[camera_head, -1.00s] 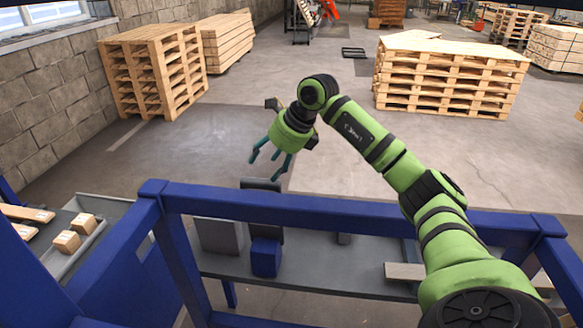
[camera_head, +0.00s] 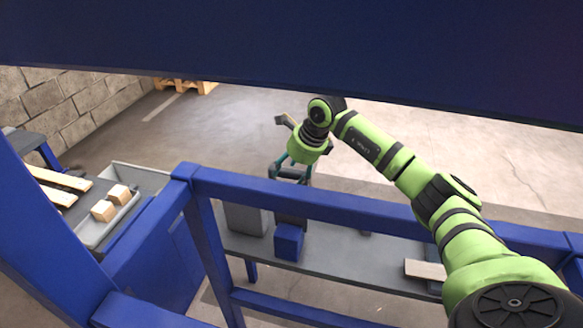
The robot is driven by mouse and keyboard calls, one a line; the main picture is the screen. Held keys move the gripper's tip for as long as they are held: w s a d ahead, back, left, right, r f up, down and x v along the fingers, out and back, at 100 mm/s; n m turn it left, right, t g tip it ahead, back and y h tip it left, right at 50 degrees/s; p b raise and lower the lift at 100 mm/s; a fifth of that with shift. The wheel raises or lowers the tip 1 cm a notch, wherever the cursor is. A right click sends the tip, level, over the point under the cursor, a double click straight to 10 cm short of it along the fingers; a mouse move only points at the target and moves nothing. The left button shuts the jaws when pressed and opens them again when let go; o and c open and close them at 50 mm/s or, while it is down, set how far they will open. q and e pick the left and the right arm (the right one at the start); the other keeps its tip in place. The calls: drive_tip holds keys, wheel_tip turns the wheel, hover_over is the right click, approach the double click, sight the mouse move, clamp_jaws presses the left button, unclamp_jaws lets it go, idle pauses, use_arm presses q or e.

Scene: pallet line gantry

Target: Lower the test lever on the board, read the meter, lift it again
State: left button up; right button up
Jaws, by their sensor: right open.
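My right gripper (camera_head: 290,175), green with teal fingers, is open and points down just beyond the blue rail, its fingertips close above a dark upright block. Whether it touches the block I cannot tell. The rail hides part of the blocks. I cannot make out a test lever, a board or a meter face for certain. My left gripper is not in view.
The blue rail (camera_head: 330,200) crosses in front of the shelf, and a wide blue beam (camera_head: 300,45) covers the top. A grey tray (camera_head: 128,208) with wooden blocks (camera_head: 103,210) is at left. A light board (camera_head: 425,269) lies on the shelf. Open floor lies beyond.

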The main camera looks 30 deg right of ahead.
clamp_jaws()
drive_tip(key=shift+w+d+b, duration=0.2)
drive_tip(key=shift+d+b, duration=0.05)
drive_tip(key=shift+b, duration=0.1)
drive_tip(key=w+d+b, duration=0.4)
drive_tip(key=w+d, duration=0.2)
drive_tip(key=d, duration=0.1)
drive_tip(key=shift+f, duration=0.2)
drive_tip(key=shift+c, duration=0.4)
unclamp_jaws()
drive_tip(key=shift+o, duration=0.4)
drive_tip(key=shift+w+d+f, duration=0.15)
drive_tip(key=shift+d, duration=0.05)
drive_tip(key=v, duration=1.2)
